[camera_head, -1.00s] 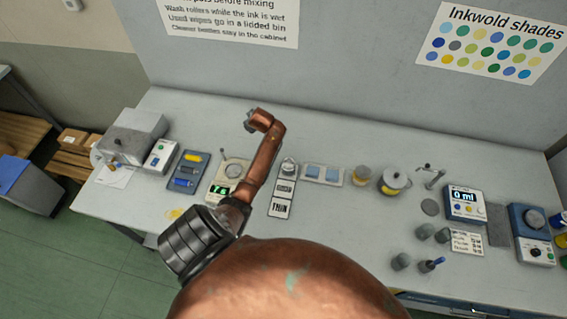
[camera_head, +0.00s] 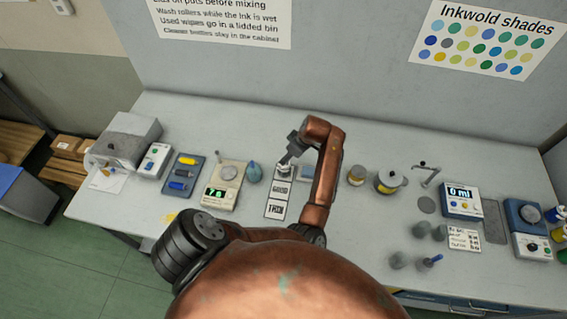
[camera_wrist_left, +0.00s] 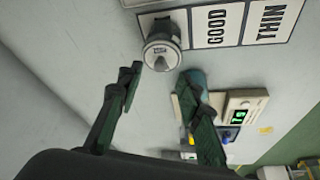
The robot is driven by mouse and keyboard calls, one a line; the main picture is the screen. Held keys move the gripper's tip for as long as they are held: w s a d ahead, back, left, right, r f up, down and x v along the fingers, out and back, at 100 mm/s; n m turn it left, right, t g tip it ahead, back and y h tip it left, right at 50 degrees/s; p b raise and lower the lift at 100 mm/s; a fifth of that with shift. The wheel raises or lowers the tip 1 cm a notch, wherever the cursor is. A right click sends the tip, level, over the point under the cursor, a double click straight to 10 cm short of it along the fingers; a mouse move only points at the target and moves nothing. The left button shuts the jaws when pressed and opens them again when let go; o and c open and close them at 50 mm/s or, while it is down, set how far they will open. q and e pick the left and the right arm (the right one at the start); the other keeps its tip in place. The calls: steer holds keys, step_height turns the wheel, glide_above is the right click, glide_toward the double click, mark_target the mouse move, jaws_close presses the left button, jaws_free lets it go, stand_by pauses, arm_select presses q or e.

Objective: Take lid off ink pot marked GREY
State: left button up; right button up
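A small pot with a grey knobbed lid (camera_wrist_left: 161,52) stands at the end of the GOOD/THIN card; its label is too small to read. It also shows in the head view (camera_head: 284,170), partly covered by my left gripper (camera_head: 287,159). In the left wrist view, the fingers of my left gripper (camera_wrist_left: 165,92) are spread apart with nothing held between them. The pot lies beyond the fingertips, apart from them as far as I can see. The lid is on the pot. My right gripper is not in view.
The GOOD/THIN card (camera_head: 276,200) lies before the pot. A blue-grey item (camera_head: 254,173) and a scale (camera_head: 223,185) are to its left. Several dark cups (camera_head: 422,229) are at front right.

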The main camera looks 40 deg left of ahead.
arm_select(q)
steer(key=shift+x, duration=1.85)
steer(key=shift+d, duration=0.1)
steer(key=shift+c, duration=0.7)
steer(key=c, duration=0.7)
